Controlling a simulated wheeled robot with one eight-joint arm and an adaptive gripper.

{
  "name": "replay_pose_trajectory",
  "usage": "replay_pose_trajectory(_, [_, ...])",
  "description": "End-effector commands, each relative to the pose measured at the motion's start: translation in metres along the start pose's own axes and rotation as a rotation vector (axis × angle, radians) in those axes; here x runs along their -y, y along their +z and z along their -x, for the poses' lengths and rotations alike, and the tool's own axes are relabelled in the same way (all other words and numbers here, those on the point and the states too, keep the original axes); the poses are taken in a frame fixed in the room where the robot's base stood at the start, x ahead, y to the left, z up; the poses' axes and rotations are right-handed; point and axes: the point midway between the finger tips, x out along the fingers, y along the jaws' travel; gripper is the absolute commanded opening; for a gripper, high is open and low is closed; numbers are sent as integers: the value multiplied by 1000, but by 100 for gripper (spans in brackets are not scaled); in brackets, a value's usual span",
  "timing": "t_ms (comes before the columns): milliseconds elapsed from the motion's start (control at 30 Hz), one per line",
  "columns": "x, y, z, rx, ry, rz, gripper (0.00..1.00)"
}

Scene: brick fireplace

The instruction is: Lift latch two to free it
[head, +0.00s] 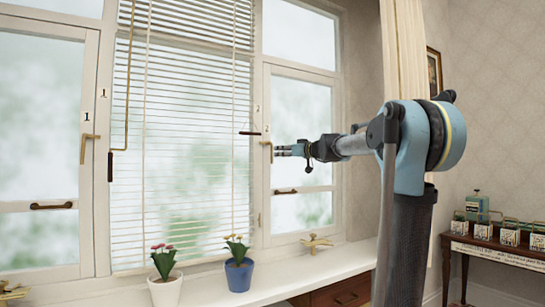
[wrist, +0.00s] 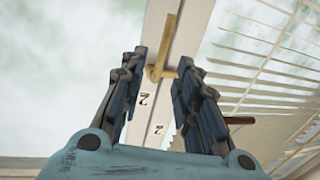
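Latch two (head: 267,144) is a small brass lever on the white frame of the right window, below a label "2". In the wrist view the brass latch (wrist: 158,73) lies between my gripper's fingers, near their tips. My gripper (wrist: 162,62) is open, with dark jointed fingers to the left and right of the latch. I see gaps on both sides and cannot tell whether either finger touches it. In the head view my gripper (head: 278,151) reaches in from the right, its tips close to the latch.
White blinds (head: 190,130) hang left of the latch, and a dark handle (head: 250,133) sticks out beside it. A brass latch labelled "1" (head: 88,145) is on the left window. A white flowerpot (head: 165,291) and a blue one (head: 239,275) stand on the sill.

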Motion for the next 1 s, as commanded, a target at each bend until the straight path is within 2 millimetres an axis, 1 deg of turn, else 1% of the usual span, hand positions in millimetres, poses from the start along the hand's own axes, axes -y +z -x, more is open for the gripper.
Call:
replay_pose_trajectory(33, [0,0,-10,0,-3,0,30])
replay_pose_trajectory(200, [1,0,-38,0,-3,0,30])
replay_pose_trajectory(400, [0,0,-64,0,-2,0,30])
replay_pose_trajectory(600, [0,0,-75,0,-1,0,30])
replay_pose_trajectory(900, [0,0,-77,0,0,0,30])
replay_pose_trajectory(933, [0,0,-77,0,0,0,25])
replay_pose_trajectory(967, [0,0,-77,0,0,0,18])
replay_pose_trajectory(1000, [0,0,-77,0,0,0,9])
